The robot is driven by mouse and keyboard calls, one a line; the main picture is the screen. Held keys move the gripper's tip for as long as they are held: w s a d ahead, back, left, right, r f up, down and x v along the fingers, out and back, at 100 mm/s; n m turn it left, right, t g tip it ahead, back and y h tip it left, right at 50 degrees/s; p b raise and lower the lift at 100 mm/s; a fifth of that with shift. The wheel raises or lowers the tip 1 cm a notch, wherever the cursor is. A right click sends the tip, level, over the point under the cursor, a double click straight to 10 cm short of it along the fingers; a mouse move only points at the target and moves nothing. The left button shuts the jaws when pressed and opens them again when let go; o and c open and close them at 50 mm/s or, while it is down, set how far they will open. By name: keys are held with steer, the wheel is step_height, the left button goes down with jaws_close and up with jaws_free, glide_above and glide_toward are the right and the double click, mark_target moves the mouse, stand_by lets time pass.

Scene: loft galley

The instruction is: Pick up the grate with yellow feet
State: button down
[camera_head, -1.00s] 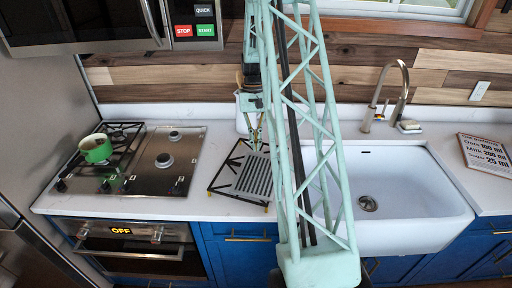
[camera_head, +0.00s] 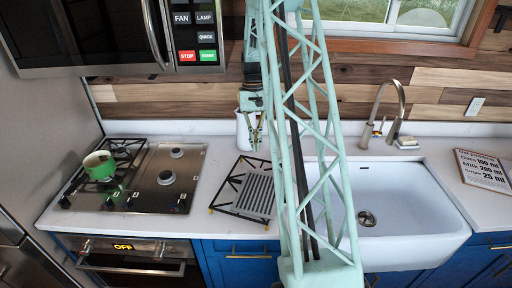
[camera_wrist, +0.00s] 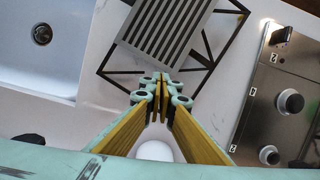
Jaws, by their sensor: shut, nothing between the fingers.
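The black grate (camera_head: 228,208) lies flat on the white counter between the hob and the sink, with small yellow feet at its corners. A grey slatted panel (camera_head: 254,193) lies over its right part. Both show in the wrist view, the grate's black bars (camera_wrist: 208,48) reaching out around the grey panel (camera_wrist: 172,25). My gripper (camera_head: 255,142) hangs above and behind the grate, apart from it. In the wrist view its fingertips (camera_wrist: 163,86) are together and empty. My arm's lattice hides the counter just right of the grate.
The steel hob (camera_head: 165,182) stands left, with a green pot (camera_head: 99,168) on another black grate (camera_head: 122,150). A white container (camera_head: 243,128) stands behind my gripper. The white sink (camera_head: 410,205) and tap (camera_head: 392,110) are right. A sign (camera_head: 482,168) lies farther right.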

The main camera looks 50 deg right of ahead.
jaws_free()
stand_by(1.1)
